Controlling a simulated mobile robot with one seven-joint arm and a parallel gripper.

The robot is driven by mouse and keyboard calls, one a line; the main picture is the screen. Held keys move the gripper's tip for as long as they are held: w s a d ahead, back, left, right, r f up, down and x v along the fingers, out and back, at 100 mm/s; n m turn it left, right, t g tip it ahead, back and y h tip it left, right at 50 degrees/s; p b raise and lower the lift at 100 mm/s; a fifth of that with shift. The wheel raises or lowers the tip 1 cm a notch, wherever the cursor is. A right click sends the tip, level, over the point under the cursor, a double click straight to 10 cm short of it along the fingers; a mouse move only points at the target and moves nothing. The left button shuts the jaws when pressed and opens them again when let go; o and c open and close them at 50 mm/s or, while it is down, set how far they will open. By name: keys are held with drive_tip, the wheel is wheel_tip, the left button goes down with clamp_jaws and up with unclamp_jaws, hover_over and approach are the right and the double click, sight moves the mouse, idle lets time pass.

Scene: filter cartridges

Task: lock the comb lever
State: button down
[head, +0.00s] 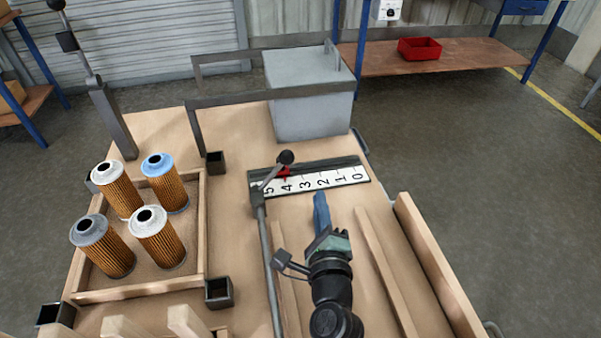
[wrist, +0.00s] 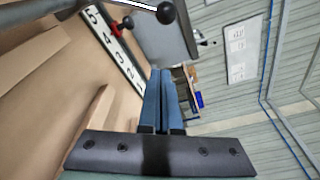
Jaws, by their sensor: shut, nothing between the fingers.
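A short lever with a black ball knob (head: 285,157) stands at the far end of a long grey rod (head: 268,250), tilted up to the right over the scale. The knob also shows at the top of the wrist view (wrist: 166,12). The white scale plate (head: 330,178) is marked 0 to 5, and a red pointer (head: 283,172) sits near 4. My gripper (head: 319,196) is shut and empty, its blue fingers just in front of the scale, right of the rod and apart from the knob. In the wrist view the fingers (wrist: 161,72) lie together.
A wooden tray (head: 205,235) on the left holds several pleated filter cartridges (head: 158,235). A grey box (head: 312,110) with a metal frame stands behind the scale. A tall lever (head: 110,115) rises at the back left. Wooden rails (head: 385,262) run along the right.

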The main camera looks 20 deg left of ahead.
sight(271, 176)
drive_tip(key=shift+r, duration=0.1)
drive_tip(key=b+x, duration=0.1)
drive_tip(key=x, duration=0.9)
drive_tip(key=shift+w+a, duration=0.1)
drive_tip(key=shift+w, duration=0.05)
drive_tip(key=shift+s+a+r+p, duration=0.5)
drive_tip(key=shift+s+a+p, duration=0.1)
drive_tip(key=shift+s+p, duration=0.15)
drive_tip(key=shift+s+a+r+p, duration=0.5)
drive_tip(key=shift+s+a+p, duration=0.1)
drive_tip(key=shift+p, duration=0.1)
drive_tip(key=shift+r, duration=0.1)
drive_tip(key=shift+s+a+r+n+p, duration=0.2)
drive_tip(key=shift+n+p, duration=0.1)
